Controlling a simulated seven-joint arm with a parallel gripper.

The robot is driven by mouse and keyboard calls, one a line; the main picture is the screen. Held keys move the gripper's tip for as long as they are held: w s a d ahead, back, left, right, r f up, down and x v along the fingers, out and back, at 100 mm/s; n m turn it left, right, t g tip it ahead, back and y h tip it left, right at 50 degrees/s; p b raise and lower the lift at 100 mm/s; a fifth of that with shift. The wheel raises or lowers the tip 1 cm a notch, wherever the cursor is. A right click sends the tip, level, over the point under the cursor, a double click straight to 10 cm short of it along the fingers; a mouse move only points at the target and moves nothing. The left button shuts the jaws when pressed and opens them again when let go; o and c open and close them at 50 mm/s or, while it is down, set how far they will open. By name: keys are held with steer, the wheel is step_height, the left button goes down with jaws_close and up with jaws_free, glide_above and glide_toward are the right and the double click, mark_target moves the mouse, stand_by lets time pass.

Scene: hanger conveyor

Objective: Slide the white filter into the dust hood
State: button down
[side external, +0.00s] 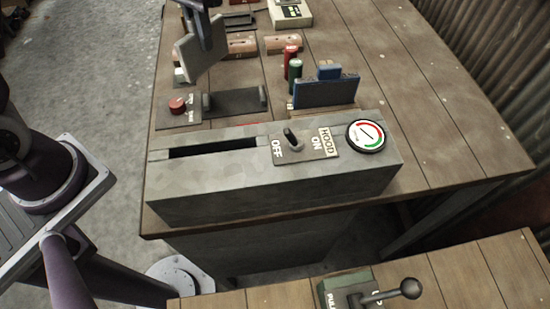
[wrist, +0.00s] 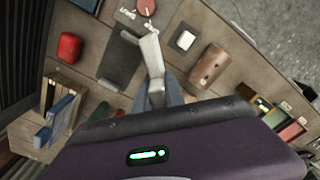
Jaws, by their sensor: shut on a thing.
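The white filter, a pale grey-white flat panel (side external: 201,46), hangs tilted in my gripper (side external: 203,12) at the top left of the side view. My gripper is shut on its upper edge and holds it above the table. In the wrist view the filter shows nearly edge-on (wrist: 152,52) beyond my gripper (wrist: 157,92). The dust hood (side external: 225,185) is a long grey box along the table's near edge, with an open dark slot (side external: 212,148) in its top left part. The filter is apart from the slot, behind and above it.
The hood carries a toggle switch (side external: 291,138) and a gauge (side external: 367,135). Behind it are a red button (side external: 177,104), a dark holder (side external: 235,102), a blue panel (side external: 325,91), and red (side external: 291,54) and green (side external: 295,70) cylinders. The table's right side is clear.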

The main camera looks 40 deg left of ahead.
stand_by(0.4)
steer(key=s+d+r+m, duration=0.2)
steer(key=s+d+r, duration=0.1)
steer(key=d, duration=0.3)
steer(key=s+d+r+m, duration=0.2)
steer(key=s+d+r, duration=0.15)
steer(key=d, duration=0.35)
step_height(320, 180, up, 6)
steer(key=m, duration=0.5)
glide_above(207, 136)
steer(key=s+d, duration=0.1)
steer(key=d, duration=0.1)
steer(key=shift+s+f, duration=0.1)
steer(key=shift+f, duration=1.9)
steer(key=shift+f, duration=3.2)
steer(key=c, duration=1.6)
jaws_free()
steer(key=shift+c, duration=0.2)
steer(key=o, duration=0.4)
steer(key=shift+o, duration=0.2)
